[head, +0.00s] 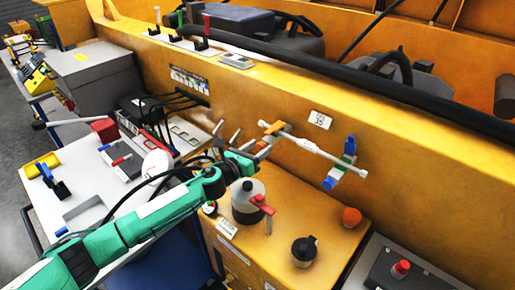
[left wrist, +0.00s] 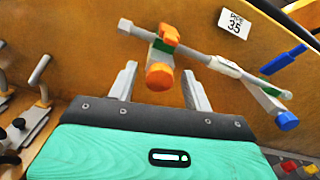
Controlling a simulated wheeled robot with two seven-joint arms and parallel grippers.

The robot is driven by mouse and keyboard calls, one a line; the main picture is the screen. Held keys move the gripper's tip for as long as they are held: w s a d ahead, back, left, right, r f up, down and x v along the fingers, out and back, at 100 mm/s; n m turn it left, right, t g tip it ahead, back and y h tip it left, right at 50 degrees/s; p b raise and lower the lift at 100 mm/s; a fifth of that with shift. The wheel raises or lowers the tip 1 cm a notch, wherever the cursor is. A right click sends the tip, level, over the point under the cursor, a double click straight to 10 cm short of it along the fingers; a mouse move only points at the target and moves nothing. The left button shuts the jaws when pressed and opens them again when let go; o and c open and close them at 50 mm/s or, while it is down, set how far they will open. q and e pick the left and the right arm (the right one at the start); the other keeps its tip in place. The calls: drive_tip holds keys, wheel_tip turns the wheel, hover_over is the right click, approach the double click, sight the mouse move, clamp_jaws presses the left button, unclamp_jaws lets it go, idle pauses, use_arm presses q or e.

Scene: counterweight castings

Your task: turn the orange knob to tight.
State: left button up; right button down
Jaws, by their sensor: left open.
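The orange knob (left wrist: 159,77) is on a small clamp with a green part, on a grey rod (left wrist: 194,56) along the yellow wall. In the left wrist view it appears between the fingertips of my left gripper (left wrist: 160,84), with a gap on each side. The fingers are open; I cannot tell how deep the knob sits between them. In the head view my left gripper (head: 262,146) is just below the clamp's orange top (head: 273,128) and hides the knob. My right gripper is not in view.
A second clamp with a blue knob (left wrist: 287,121) is on the rod to the right. A yellow cabinet (head: 290,215) below carries a grey canister (head: 247,212), a black-topped jar (head: 304,251) and an orange cap (head: 351,217). Grey levers (left wrist: 39,70) stand left.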

use_arm(q)
drive_tip(key=c, duration=1)
drive_tip(key=shift+o, duration=0.2)
